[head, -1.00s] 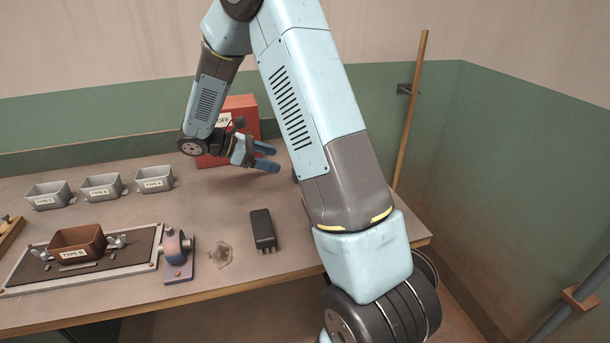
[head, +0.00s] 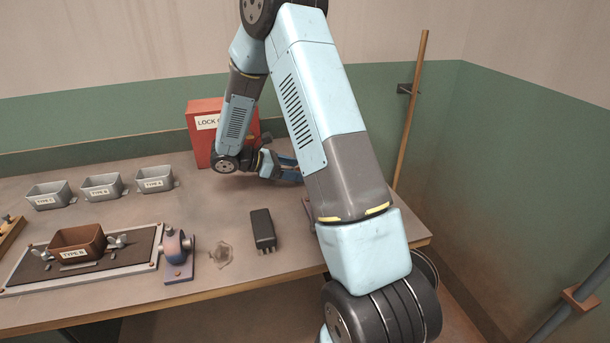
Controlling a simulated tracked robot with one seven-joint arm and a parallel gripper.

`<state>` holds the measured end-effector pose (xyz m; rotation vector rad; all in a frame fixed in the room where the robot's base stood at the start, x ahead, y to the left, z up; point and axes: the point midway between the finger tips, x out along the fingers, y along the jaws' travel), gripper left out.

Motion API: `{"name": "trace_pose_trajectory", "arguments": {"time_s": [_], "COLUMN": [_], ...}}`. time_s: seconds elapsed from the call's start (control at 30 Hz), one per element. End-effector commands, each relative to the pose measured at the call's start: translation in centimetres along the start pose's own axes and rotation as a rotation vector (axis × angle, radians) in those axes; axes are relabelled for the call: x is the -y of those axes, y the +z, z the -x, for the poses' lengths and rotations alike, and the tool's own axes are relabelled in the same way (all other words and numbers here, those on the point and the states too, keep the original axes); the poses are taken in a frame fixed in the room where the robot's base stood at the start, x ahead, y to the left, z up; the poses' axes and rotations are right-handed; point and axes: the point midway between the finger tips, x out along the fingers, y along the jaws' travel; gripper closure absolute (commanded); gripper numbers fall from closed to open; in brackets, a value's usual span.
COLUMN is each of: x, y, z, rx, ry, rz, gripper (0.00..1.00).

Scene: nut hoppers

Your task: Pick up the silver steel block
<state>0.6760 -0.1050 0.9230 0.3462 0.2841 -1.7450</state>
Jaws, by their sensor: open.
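I cannot make out a silver steel block; my arm covers part of the table's right side. A small edge of something (head: 307,207) shows beside my forearm, too hidden to name. My gripper (head: 290,168) is over the back of the table, right of the red box, with its blue fingers apart and pointing right. Its fingertips run close to my own upper arm in the picture, and nothing is seen between them.
A red lock-out box (head: 203,145) stands at the back. A black block with prongs (head: 263,230) and a clear crumpled piece (head: 221,254) lie in front. Left are grey bins (head: 102,187), a brown bin (head: 77,245) on a tray, and a purple bracket (head: 178,258).

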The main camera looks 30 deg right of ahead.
Motion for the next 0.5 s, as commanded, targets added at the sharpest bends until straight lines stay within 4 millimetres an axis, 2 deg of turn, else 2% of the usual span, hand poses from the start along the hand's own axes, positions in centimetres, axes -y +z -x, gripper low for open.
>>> {"name": "trace_pose_trajectory", "arguments": {"time_s": [0.4,0.5], "x": [0.1,0.1], "y": [0.1,0.1], "z": [-4.6,-5.1], "rx": [-0.001,-0.001], "ry": [-0.003,-0.001], "rz": [0.0,-0.001], "gripper": [0.21,0.21]}}
